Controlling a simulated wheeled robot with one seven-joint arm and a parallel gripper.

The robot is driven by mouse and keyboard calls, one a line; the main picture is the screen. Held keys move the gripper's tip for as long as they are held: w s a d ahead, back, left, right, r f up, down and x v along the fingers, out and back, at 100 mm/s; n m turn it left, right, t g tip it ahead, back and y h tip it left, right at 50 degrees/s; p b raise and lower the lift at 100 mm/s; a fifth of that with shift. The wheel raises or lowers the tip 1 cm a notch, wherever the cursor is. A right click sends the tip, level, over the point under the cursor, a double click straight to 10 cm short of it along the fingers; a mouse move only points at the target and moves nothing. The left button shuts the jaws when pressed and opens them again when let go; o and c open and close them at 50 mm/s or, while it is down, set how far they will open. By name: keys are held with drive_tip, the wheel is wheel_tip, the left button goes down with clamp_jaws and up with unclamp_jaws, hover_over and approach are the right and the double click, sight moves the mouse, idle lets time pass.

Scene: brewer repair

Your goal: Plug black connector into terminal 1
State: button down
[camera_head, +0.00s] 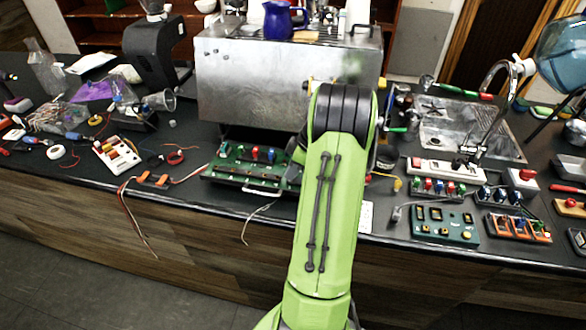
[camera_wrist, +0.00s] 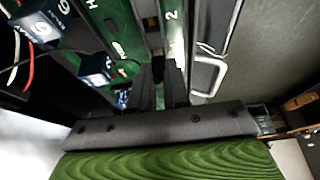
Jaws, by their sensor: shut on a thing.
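My gripper (camera_wrist: 158,82) shows in the wrist view, its two dark fingers reaching up from the grey palm. It is shut on a small black piece, the black connector (camera_wrist: 157,68), mostly hidden between the fingers. The fingertips are over the green terminal board (camera_wrist: 122,42), close to a white "2" label. I cannot tell whether the connector touches or sits in a terminal, and no label for terminal 1 is readable. In the head view the green board (camera_head: 225,178) lies in front of the steel machine; my green arm hides the gripper and the board's right part.
Blue blocks (camera_wrist: 97,67) with white markings stand left of the fingers. A white handle (camera_wrist: 208,75) is at the board's front edge, on the right. The steel brewer (camera_head: 255,85) stands behind the board. Other boards (camera_head: 442,224) crowd the black counter at right.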

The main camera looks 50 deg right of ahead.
drive_tip(key=shift+f+b, duration=0.25)
drive_tip(key=shift+b, duration=0.05)
idle(0.5)
drive_tip(key=c, duration=1)
unclamp_jaws()
drive_tip(key=shift+c, duration=0.2)
drive_tip(key=p+v, duration=0.4)
drive_tip(key=v, duration=1.1)
drive_tip(key=shift+s+r, duration=0.2)
drive_tip(key=shift+r, duration=0.15)
